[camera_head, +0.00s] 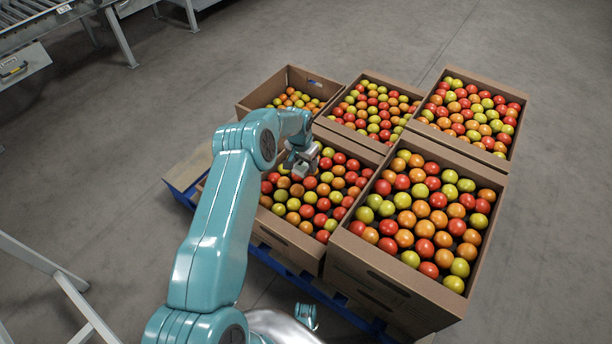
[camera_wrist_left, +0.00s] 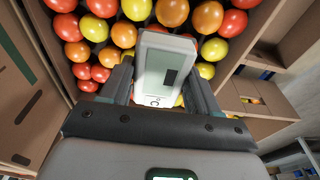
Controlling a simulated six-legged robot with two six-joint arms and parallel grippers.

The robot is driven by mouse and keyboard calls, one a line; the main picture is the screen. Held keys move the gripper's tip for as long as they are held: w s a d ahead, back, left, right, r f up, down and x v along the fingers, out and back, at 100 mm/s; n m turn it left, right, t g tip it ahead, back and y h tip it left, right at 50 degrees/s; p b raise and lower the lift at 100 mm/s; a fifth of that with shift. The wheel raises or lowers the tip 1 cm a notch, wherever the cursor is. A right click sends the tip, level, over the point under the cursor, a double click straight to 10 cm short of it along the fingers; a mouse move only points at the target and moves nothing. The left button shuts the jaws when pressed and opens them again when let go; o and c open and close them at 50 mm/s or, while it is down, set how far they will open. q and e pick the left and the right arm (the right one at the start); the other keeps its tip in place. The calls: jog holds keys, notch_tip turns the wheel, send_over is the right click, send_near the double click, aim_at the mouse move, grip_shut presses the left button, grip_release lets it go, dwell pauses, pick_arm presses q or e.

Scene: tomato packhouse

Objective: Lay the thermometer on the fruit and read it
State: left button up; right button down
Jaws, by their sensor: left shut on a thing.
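My left gripper (camera_head: 303,164) is over the fruit in the front left box (camera_head: 290,247). I cannot make out a number on the display. Behind the thermometer are red, orange and yellow tomatoes (camera_wrist_left: 172,12). I cannot tell whether it touches them. In the head view the thermometer is small and partly hidden by the gripper.
Several cardboard boxes of tomatoes stand close together on a blue pallet (camera_head: 311,285): a taller one (camera_head: 395,296) at front right, others (camera_head: 284,81) behind. A roller conveyor (camera_head: 40,22) stands at upper left. Grey floor (camera_head: 110,150) is open to the left.

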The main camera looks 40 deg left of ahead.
aim_at(301, 167)
pick_arm(q)
notch_tip(301, 167, down, 6)
jog(key=shift+f+b, duration=0.15)
jog(key=shift+b, duration=0.6)
jog(key=shift+r, duration=0.2)
jog(key=shift+f, duration=0.1)
jog(key=shift+f, duration=0.15)
jog(key=o, duration=1.1)
jog(key=shift+r, duration=0.45)
jog(key=r+p, duration=0.1)
jog(key=r, duration=0.2)
jog(key=s+r+p, duration=0.1)
jog(key=r, duration=0.3)
jog(key=r+p, duration=0.1)
jog(key=r, duration=0.3)
jog(key=shift+s+d+r+p, duration=0.1)
jog(key=shift+s+r+p, duration=0.1)
jog(key=shift+s+p, duration=0.15)
jog(key=shift+r, duration=0.1)
